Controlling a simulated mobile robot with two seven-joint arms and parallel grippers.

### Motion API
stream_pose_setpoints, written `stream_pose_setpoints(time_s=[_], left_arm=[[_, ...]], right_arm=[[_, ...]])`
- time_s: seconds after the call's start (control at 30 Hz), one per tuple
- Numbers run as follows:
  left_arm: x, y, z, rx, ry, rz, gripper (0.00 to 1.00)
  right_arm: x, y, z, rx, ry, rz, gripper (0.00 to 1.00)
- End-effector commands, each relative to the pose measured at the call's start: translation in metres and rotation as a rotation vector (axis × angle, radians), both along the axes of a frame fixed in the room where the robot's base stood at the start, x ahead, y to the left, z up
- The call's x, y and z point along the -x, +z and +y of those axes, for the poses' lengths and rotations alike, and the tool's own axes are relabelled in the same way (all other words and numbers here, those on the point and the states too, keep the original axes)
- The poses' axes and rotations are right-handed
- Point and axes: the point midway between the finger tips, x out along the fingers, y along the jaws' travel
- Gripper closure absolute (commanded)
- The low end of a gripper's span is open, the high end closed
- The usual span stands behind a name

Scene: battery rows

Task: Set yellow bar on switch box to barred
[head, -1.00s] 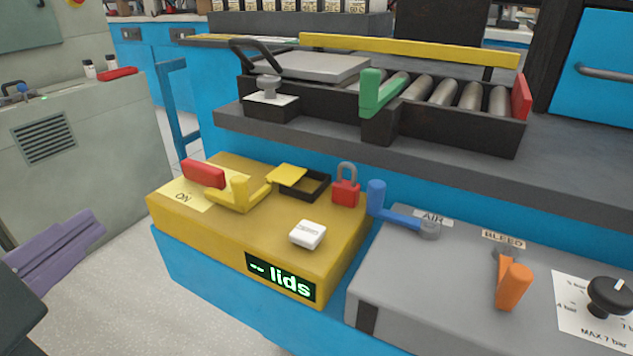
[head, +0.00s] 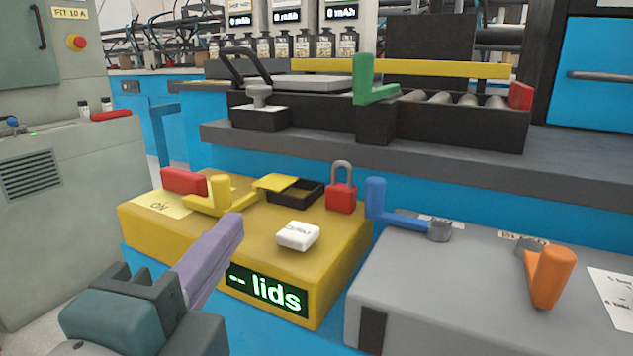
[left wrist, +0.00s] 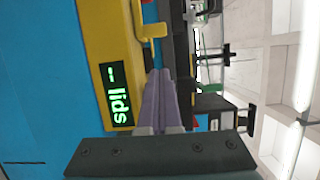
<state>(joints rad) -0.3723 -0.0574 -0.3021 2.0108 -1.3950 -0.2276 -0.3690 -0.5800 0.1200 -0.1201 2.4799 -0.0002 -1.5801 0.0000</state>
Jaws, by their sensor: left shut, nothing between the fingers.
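The yellow switch box (head: 335,255) stands low at the centre-left of the head view, with a "-- lids" display (head: 267,290) on its front. On top, the yellow bar (head: 219,192) has an upright end and lies close beside the red switch handle (head: 184,181), near the ON label (head: 163,203). I cannot tell whether they touch. My left gripper (head: 232,225) is shut and empty, its purple fingers in front of the box's front left part, short of the bar. In the left wrist view the yellow bar (left wrist: 152,31) is beyond the fingertips (left wrist: 160,78). My right gripper is out of view.
A white block (head: 298,236), a black tray with a yellow flap (head: 308,194) and a red padlock (head: 341,198) are on the box. A grey box with a blue lever (head: 376,198) and an orange lever (head: 548,278) stands right. A grey shelf (head: 460,165) is behind.

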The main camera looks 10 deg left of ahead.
Motion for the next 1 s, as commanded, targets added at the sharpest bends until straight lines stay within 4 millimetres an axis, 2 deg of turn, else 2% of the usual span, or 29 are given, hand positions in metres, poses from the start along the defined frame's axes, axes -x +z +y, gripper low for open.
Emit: stream_pose_setpoints(time_s=[0.03,0.13,0.33,0.83,1.0], left_arm=[[-0.012,0.003,-0.001,-0.001,0.000,-0.003,1.00],[-0.029,0.004,0.001,-0.002,0.001,-0.002,1.00],[-0.047,0.002,0.021,-0.002,0.001,-0.001,1.00],[-0.053,0.001,0.028,0.001,0.001,0.000,1.00],[-0.059,0.001,0.044,-0.004,0.002,0.001,1.00]], right_arm=[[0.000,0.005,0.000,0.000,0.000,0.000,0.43],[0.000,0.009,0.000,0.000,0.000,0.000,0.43],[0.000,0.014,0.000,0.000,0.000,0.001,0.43],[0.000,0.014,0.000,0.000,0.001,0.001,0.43],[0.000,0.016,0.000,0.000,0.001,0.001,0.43]])
